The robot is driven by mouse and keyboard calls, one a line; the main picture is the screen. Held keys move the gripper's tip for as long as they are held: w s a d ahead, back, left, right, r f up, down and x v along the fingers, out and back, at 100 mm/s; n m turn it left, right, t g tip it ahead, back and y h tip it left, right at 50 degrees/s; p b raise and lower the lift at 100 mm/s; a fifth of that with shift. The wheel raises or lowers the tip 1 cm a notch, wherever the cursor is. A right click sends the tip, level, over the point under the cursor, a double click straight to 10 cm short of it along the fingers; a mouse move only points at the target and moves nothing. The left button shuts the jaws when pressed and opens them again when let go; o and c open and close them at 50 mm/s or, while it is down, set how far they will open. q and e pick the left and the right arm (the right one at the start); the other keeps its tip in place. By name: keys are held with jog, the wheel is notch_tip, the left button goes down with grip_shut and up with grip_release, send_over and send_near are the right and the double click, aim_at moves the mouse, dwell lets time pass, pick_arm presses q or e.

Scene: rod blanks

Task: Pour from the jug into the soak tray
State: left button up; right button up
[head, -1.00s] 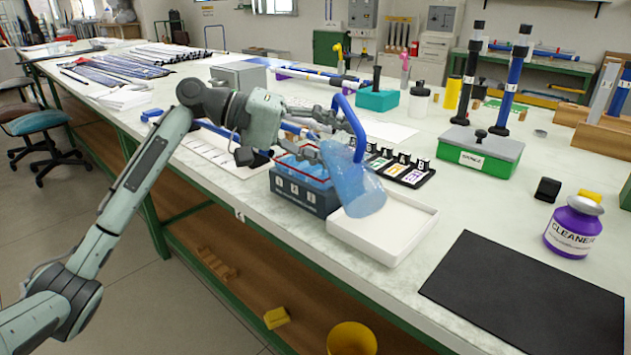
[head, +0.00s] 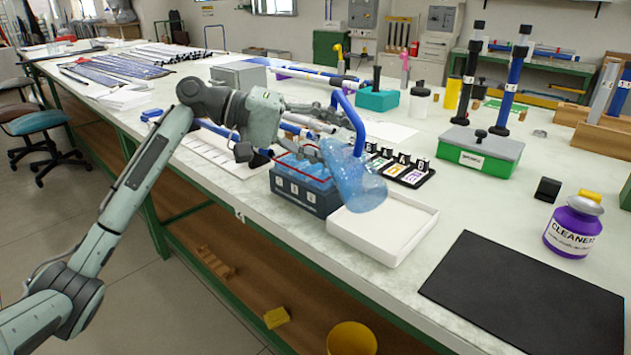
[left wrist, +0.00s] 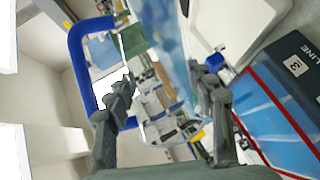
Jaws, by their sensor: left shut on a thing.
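The jug (head: 352,183) is clear blue with a thick blue handle (head: 352,122). It is strongly tilted, its wide lower-right end over the white soak tray (head: 407,245), and appears clear of it. My left gripper (head: 318,152) is shut on the jug from the left, above the numbered dark box. In the left wrist view the jug's body (left wrist: 168,50) lies between my fingers (left wrist: 165,98), with the handle (left wrist: 75,65) at left. A corner of the tray (left wrist: 240,30) shows at upper right. I cannot tell whether liquid is flowing. My right gripper is out of view.
The dark box (head: 300,197) with blue compartments stands against the tray's left side. A black labelled rack (head: 405,172) is behind the tray. A black mat (head: 525,290) lies at right front, with a purple cleaner bottle (head: 572,228) behind it. Bench between tray and mat is clear.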

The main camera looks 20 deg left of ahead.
pick_arm(q)
jog(key=shift+r+n, duration=0.25)
jog(key=shift+n, duration=0.05)
dwell(1.4)
